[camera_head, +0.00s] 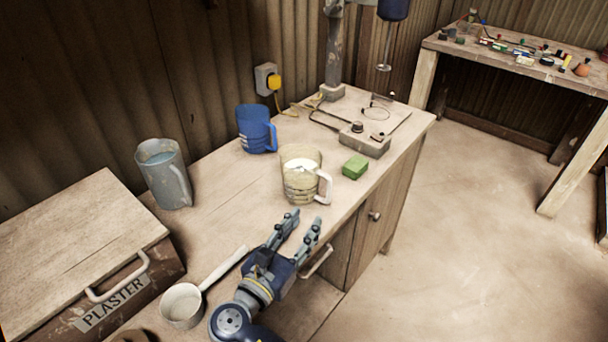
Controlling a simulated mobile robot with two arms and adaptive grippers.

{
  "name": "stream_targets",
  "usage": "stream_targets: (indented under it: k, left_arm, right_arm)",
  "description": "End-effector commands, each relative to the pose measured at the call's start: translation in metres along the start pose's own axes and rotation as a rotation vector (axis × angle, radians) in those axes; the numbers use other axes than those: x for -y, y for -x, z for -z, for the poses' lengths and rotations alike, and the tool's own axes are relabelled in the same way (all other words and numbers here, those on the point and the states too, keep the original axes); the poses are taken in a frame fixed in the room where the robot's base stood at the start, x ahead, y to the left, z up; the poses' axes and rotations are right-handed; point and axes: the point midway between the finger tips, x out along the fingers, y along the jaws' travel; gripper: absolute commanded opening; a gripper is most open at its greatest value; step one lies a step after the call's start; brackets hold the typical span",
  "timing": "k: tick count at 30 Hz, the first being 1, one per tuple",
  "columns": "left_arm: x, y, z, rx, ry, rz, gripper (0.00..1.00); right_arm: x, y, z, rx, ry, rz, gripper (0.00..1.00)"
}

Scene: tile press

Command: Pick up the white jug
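A pale cream-white jug (299,180) with a white handle on its right side stands upright on the wooden workbench in the head view. It has whitish contents near the top. My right gripper (305,216) is in front of this jug, on the near side. Its two fingers are apart and point toward the jug, with nothing between them. The fingertips look close to the jug, but I cannot tell the exact gap. My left gripper is not in view.
A blue jug (254,130) and a grey jug (166,178) stand behind and left. A green block (355,167) lies just right of the pale jug. A mixer stand (334,60), a long-handled scoop (181,306) and a plaster box (75,235) are also around.

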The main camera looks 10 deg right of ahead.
Motion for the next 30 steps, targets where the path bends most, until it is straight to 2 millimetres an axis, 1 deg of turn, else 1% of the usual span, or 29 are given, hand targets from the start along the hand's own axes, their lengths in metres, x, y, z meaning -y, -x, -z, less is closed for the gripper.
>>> stream_targets:
  k: [4,9,13,17,20,24,30]
  left_arm:
    - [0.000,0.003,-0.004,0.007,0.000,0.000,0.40]
    - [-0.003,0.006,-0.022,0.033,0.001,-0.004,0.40]
    - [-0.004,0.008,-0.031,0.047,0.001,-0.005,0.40]
    - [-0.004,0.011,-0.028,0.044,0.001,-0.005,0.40]
    - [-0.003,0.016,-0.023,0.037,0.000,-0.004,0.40]
    - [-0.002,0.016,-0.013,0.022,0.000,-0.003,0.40]
    - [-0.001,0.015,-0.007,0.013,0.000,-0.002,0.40]
  right_arm:
    - [0.001,-0.020,-0.002,0.004,0.001,0.002,0.33]
    - [0.001,-0.046,-0.002,0.003,0.002,0.002,0.33]
    - [0.001,-0.055,-0.003,0.001,-0.001,0.001,0.33]
    - [0.002,-0.068,-0.007,0.004,0.000,0.002,0.33]
    - [0.003,-0.084,-0.011,0.004,0.000,0.003,0.33]
    - [0.003,-0.102,-0.009,0.003,0.001,0.002,0.33]
    - [0.003,-0.105,-0.008,0.001,0.000,0.002,0.33]
